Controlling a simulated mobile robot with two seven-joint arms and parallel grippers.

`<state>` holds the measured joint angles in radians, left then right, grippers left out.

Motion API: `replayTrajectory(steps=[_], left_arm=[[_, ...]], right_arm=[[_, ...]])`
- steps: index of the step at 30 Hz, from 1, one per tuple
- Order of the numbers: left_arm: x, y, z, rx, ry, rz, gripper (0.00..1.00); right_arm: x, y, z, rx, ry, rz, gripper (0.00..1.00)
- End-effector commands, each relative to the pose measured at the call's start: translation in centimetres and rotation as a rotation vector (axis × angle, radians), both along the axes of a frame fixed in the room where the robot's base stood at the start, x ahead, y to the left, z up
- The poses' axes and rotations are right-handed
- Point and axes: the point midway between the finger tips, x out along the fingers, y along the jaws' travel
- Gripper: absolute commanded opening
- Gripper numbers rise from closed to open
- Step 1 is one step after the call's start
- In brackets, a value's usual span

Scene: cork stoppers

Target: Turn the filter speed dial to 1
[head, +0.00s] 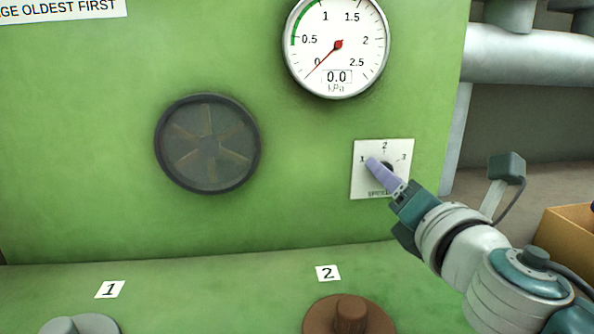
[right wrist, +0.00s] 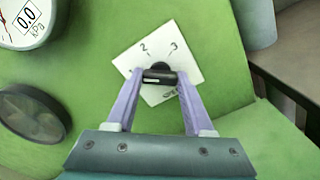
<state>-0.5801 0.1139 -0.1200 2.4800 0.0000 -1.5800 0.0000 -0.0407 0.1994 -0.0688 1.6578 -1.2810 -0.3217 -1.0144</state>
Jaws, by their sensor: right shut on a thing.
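The filter speed dial (right wrist: 159,76) is a black knob on a white plate (head: 404,150) marked 1, 2 and 3, fixed to the green panel. My right gripper (right wrist: 159,80) is shut on the knob, with one lilac finger on each side of it. In the right wrist view a pale line on the knob lies on its left part, towards the side of the 1. In the head view my right gripper (head: 372,163) covers most of the knob, so its pointer is hidden there. My left gripper is not in view.
A round gauge (head: 350,30) reading 0.0 kPa is above the dial. A dark round fan grille (head: 208,143) is to the left. Below are a grey cap (head: 82,325) by label 1 and a brown cap (head: 350,318) by label 2. A cardboard box (head: 570,240) stands at right.

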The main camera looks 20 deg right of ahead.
Motion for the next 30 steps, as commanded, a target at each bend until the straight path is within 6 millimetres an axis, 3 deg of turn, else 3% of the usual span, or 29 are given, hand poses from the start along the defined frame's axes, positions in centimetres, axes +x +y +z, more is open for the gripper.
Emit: replayTrajectory(steps=[9,26,27,30], left_arm=[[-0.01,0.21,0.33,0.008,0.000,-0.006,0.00],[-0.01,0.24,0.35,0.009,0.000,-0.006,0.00],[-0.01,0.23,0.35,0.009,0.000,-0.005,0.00],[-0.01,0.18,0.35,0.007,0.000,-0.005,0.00]], right_arm=[[0.01,-0.04,0.02,-0.122,0.029,0.000,0.00],[0.00,-0.05,-0.02,-0.147,0.035,-0.001,0.00],[0.00,-0.05,-0.02,-0.146,0.036,-0.001,0.57],[0.00,-0.04,-0.02,-0.145,0.035,-0.001,0.68]])
